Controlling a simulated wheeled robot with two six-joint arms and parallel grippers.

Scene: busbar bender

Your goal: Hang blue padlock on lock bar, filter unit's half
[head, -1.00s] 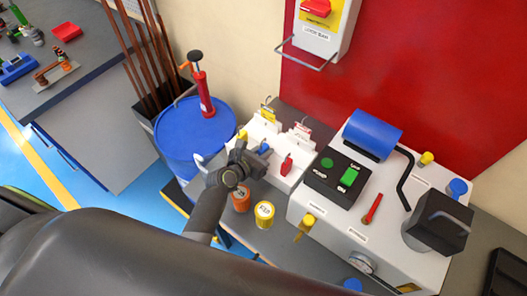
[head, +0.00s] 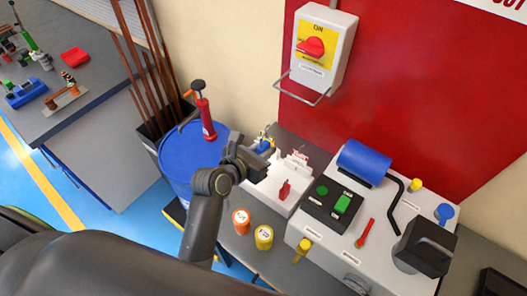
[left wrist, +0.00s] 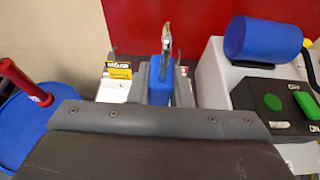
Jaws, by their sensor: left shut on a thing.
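My left gripper (head: 254,157) is shut on the blue padlock (head: 264,146), above the white padlock rack (head: 284,199). In the left wrist view the blue padlock body (left wrist: 159,85) sits between the gripper fingers (left wrist: 160,82), its metal shackle (left wrist: 167,40) pointing up. The lock bar (head: 303,92) is a grey wire loop under the switch box (head: 326,45) with a red knob, on the red wall panel. The held padlock is apart from the bar, below and left of it in the head view. My right gripper is not in view.
A blue drum (head: 188,160) with a red pump (head: 206,120) stands left of the gripper. The white machine (head: 330,240) with a blue cylinder (head: 364,160) is to the right. Orange (head: 241,220) and yellow (head: 264,237) pots stand in front of the rack.

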